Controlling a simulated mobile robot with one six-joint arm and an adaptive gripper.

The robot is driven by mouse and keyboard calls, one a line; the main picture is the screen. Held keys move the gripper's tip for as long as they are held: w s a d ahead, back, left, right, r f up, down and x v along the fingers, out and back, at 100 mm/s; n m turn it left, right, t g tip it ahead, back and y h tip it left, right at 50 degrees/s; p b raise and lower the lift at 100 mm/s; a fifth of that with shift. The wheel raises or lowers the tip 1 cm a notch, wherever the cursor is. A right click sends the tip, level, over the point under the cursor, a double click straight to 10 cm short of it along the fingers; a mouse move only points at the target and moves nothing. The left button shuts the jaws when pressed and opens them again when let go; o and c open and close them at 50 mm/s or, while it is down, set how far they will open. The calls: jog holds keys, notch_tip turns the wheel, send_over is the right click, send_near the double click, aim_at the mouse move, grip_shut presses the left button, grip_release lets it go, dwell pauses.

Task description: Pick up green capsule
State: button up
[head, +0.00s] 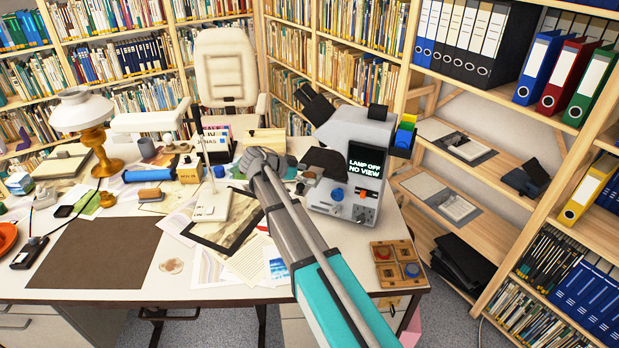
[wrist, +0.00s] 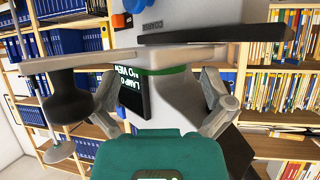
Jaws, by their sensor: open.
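I cannot make out a green capsule for certain in either view. In the wrist view a thin green band (wrist: 165,71) shows below a pale plate, between my fingers; I cannot tell what it belongs to. My gripper (head: 262,160) is over the desk, just left of the grey microscope (head: 345,165), with my arm hiding part of the desk. In the wrist view my gripper (wrist: 163,88) has its fingers spread wide, with part of the microscope between or behind them. I see nothing held.
A wooden tray (head: 397,246) with red and blue round pieces sits at the desk's front right. The microscope's screen (head: 364,165) reads "LAMP OFF NO VIEW". A dark mat (head: 90,253) lies bare at front left. A brass lamp (head: 92,138) stands behind it. Bookshelves surround the desk.

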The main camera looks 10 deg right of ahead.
jog(key=c, duration=1.2)
jog(key=shift+o, duration=0.2)
jog(key=shift+r, duration=0.15)
notch_tip(320, 180, up, 2)
jog(key=shift+r+p, duration=0.1)
jog(key=shift+p, duration=1.15)
jog(key=s+r+p, duration=1)
jog(key=s, duration=0.4)
jog(key=shift+d+r+p, duration=0.25)
jog(key=shift+d+p, duration=0.05)
